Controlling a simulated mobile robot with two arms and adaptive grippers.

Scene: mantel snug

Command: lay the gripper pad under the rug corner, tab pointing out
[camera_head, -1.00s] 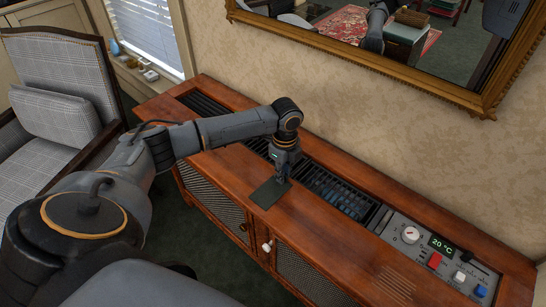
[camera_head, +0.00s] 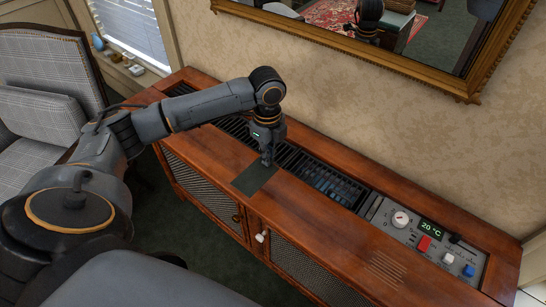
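The gripper pad is a flat, dark grey-green rectangle (camera_head: 252,180), seen over the front part of the wooden cabinet top. My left gripper (camera_head: 267,161) points down, its narrow fingers together at the middle of the pad's far edge, and seems shut on it. I cannot tell whether the pad touches the wood or is slightly above it. The tab is not distinct, hidden at the fingers. A red patterned rug (camera_head: 349,19) shows only as a reflection in the mirror; I cannot see a rug corner directly. My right gripper is not in view.
The wooden cabinet (camera_head: 325,222) has a dark grille along its top and a control panel (camera_head: 424,238) at the right. A gold-framed mirror (camera_head: 470,92) hangs above. A checked armchair (camera_head: 40,119) stands at left. Dark green floor (camera_head: 190,232) shows in front of the cabinet.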

